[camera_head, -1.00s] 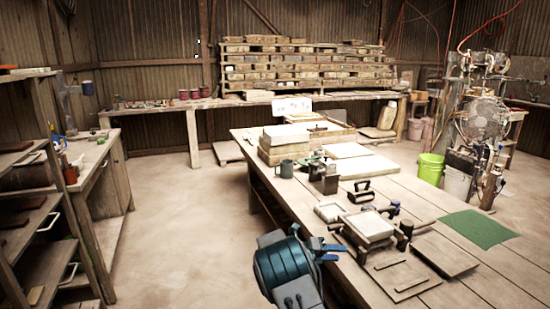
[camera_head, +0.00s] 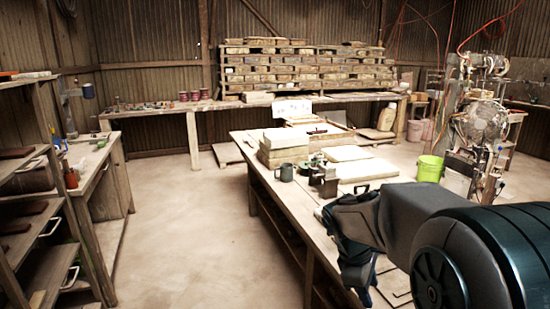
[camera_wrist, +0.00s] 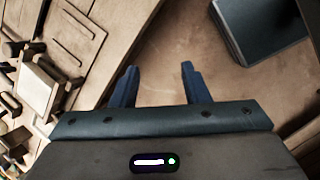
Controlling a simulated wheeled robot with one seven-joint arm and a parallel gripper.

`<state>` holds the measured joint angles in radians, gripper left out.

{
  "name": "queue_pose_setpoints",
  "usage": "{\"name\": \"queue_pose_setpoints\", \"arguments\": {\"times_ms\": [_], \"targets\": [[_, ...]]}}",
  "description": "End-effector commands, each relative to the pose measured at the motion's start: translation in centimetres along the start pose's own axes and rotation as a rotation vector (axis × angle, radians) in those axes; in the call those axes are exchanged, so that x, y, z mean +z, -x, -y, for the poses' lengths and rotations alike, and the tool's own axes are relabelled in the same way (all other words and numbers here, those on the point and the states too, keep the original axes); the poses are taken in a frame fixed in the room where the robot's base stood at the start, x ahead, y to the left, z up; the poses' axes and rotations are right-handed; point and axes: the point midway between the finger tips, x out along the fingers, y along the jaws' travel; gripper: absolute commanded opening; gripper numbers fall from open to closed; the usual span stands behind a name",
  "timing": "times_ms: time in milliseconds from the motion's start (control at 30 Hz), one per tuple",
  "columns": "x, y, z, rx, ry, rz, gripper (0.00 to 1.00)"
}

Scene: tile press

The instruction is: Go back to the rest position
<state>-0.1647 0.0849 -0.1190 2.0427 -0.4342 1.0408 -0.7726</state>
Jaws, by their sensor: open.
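My gripper (camera_wrist: 157,85) is open and empty in the wrist view, its two blue fingers apart over bare floor beside the table edge. In the head view my arm reaches in from the right, and my gripper (camera_head: 358,285) hangs low at the table's near left edge. The arm hides much of the table's near part there. The tile press (camera_wrist: 40,85) shows at the left of the wrist view, on the wooden table, apart from the fingers.
The wooden table (camera_head: 262,180) holds a stack of slabs (camera_head: 284,150), a metal mug (camera_head: 284,173) and pale boards. A shelf (camera_head: 40,240) and side bench (camera_head: 95,165) stand at left. A green bucket (camera_head: 429,168) stands beyond the table. The floor (camera_head: 200,230) between is clear.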

Motion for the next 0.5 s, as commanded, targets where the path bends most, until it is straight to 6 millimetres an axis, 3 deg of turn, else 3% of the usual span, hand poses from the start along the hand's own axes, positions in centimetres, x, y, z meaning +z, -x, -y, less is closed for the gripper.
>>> {"name": "queue_pose_setpoints", "arguments": {"times_ms": [200, 500], "targets": [[2.4, 2.8, 6.1, -0.060, -0.416, -0.172, 0.42], [3.9, 4.5, 13.5, -0.182, -0.922, -0.342, 0.42]]}}
